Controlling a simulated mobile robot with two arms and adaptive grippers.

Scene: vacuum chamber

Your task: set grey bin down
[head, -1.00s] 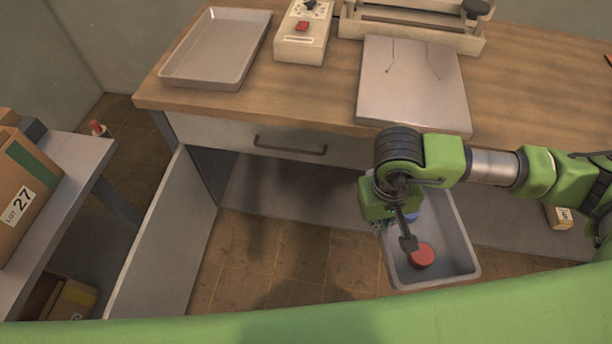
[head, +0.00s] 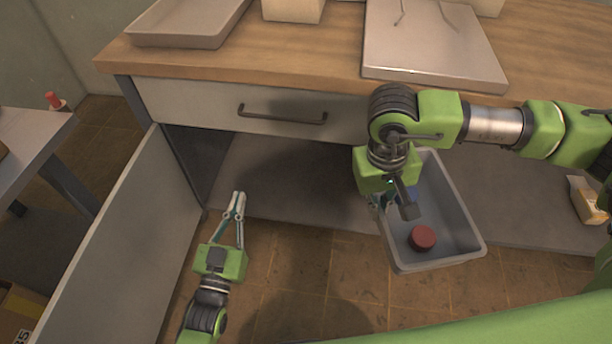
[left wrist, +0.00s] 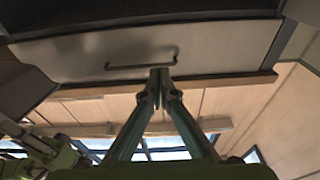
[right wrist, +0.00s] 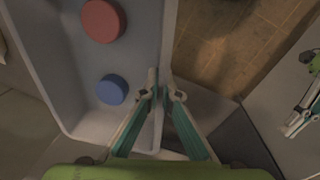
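The grey bin (head: 455,225) is an open tray in front of the low cabinet, overlapping its bottom panel in the head view. It holds a red round piece (head: 422,238) and a blue one, both clear in the right wrist view as the red piece (right wrist: 103,20) and the blue piece (right wrist: 112,89). My right gripper (right wrist: 160,88) is shut on the bin's side wall. I cannot tell whether the bin's underside touches anything. My left gripper (head: 238,196) is shut and empty, in front of the open cabinet, left of the bin.
The cabinet's bottom panel (head: 290,180) is bare left of the bin. An open door (head: 125,250) stands at the left. The closed drawer (head: 240,108) and the wooden worktop (head: 320,50) are above. A small box (head: 587,200) lies at the right.

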